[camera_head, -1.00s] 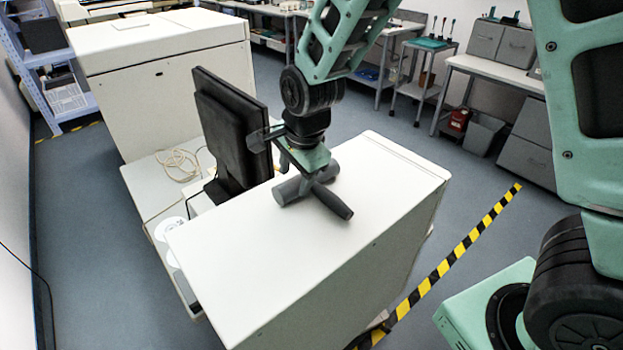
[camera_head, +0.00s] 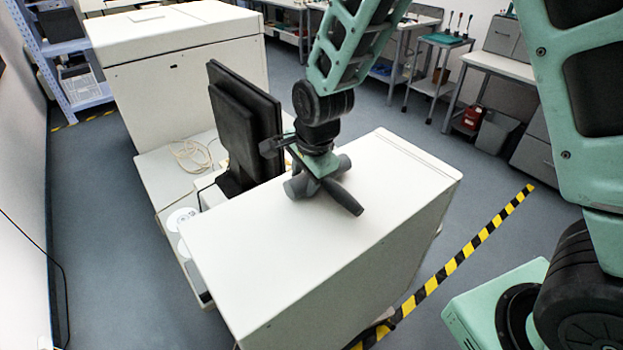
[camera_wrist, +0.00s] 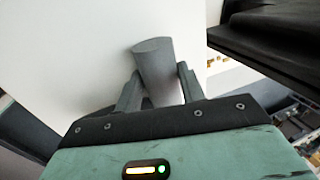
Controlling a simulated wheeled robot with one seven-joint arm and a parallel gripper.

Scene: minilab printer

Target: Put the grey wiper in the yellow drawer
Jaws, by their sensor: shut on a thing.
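The grey wiper (camera_head: 343,196) is at the far end of the white printer cabinet's top (camera_head: 290,255), close to the black monitor. In the head view its dark handle points toward the lower right, and part of it is hidden behind my gripper (camera_head: 318,181). In the wrist view the grey cylindrical part of the wiper (camera_wrist: 155,62) stands between the two fingers of my gripper (camera_wrist: 157,88), which are shut on it. I cannot tell whether the wiper touches the top. No yellow drawer shows in these frames.
The black monitor (camera_head: 245,125) stands left of my gripper, very near it; it also shows in the wrist view (camera_wrist: 270,35). A larger white machine (camera_head: 185,75) stands behind. Yellow-black floor tape (camera_head: 465,255) runs along open floor at right. Benches stand at the back.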

